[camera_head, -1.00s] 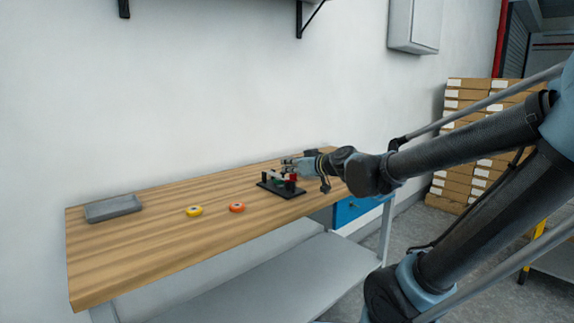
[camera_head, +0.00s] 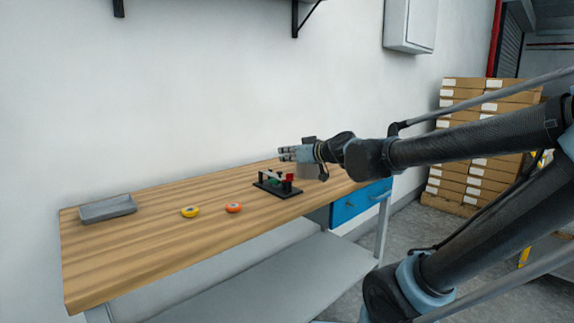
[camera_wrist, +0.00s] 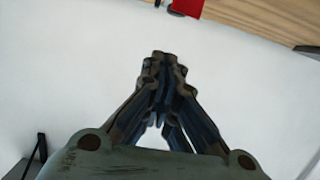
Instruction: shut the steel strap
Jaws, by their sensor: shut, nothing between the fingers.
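The steel strap (camera_head: 273,175) is a thin pale bar on a small fixture with a black base (camera_head: 284,191). It appears to lie nearly level across the fixture, above something green, with its right end by a red block (camera_head: 288,178). Whether that end is fully seated is too small to tell. The red block also shows at the top edge of the wrist view (camera_wrist: 187,6). My gripper (camera_head: 280,154) is above and behind the fixture, clear of the strap. In the wrist view its fingers (camera_wrist: 164,58) are together and empty.
A yellow roll (camera_head: 190,212) and an orange roll (camera_head: 234,207) lie on the wooden bench (camera_head: 150,245) left of the fixture. A grey tray (camera_head: 108,208) is at the far left. The white wall (camera_head: 170,90) stands close behind. Stacked boxes (camera_head: 470,160) are beyond the bench.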

